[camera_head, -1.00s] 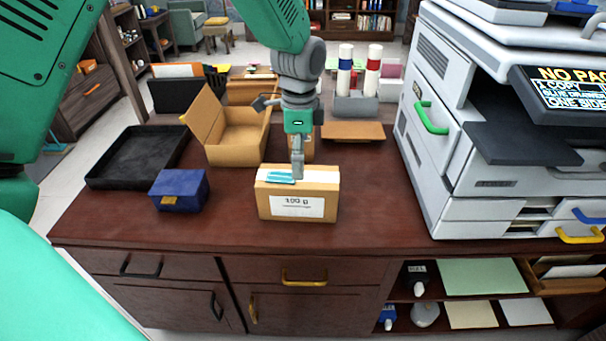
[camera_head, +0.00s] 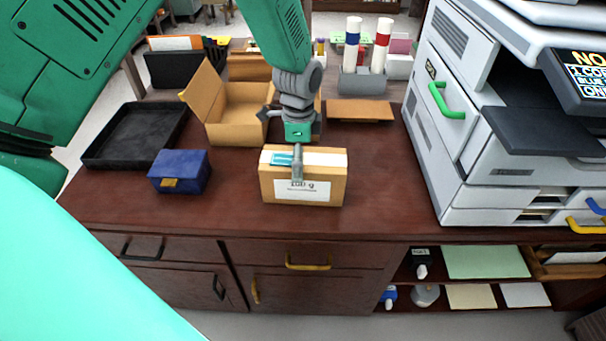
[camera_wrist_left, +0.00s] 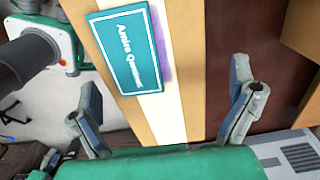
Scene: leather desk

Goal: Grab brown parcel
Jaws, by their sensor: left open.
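The brown parcel (camera_head: 333,189) stands on the desk near its front edge. It is a cardboard box with a white tape strip and teal label on top and a white label on its front. My left gripper (camera_head: 297,166) is over the parcel from above, and a finger hangs in front of its face, partly covering the front label. In the left wrist view the open fingers (camera_wrist_left: 165,95) spread across the parcel's top (camera_wrist_left: 187,60); the right finger is beyond its edge, over the desk. Whether they touch it I cannot tell. My right gripper is not in view.
A blue box (camera_head: 180,172) and black tray (camera_head: 100,150) lie left on the desk (camera_head: 230,205). An open cardboard box (camera_head: 240,130) and a flat brown board (camera_head: 360,110) are behind the parcel. A large grey printer (camera_head: 430,170) blocks the right side.

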